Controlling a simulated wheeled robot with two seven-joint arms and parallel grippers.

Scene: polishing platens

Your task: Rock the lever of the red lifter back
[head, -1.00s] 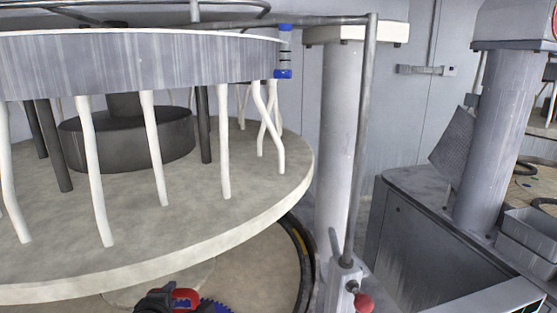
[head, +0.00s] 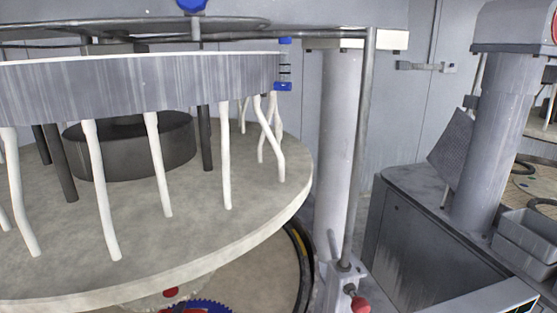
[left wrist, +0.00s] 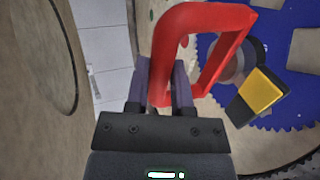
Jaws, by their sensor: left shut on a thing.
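My left gripper (left wrist: 161,92) shows in the left wrist view, with its two fingers on either side of the red lever (left wrist: 205,14) and shut on it. The lever is an angular red loop. It reaches from between the fingers up and across to the right, where it comes down near a blue toothed disc (left wrist: 221,42). In the head view only a little red (head: 188,311) and part of the blue disc (head: 210,304) show at the bottom edge. My left gripper is not visible there. The rest of the lifter is hidden or cut off. My right gripper is in neither view.
A large round platen (head: 250,190) fills the head view's left side, under a grey ring (head: 150,85) with white tubes hanging. A post with a red knob (head: 360,304) stands right of it. A yellow and black block (left wrist: 262,92) lies over the disc in the wrist view.

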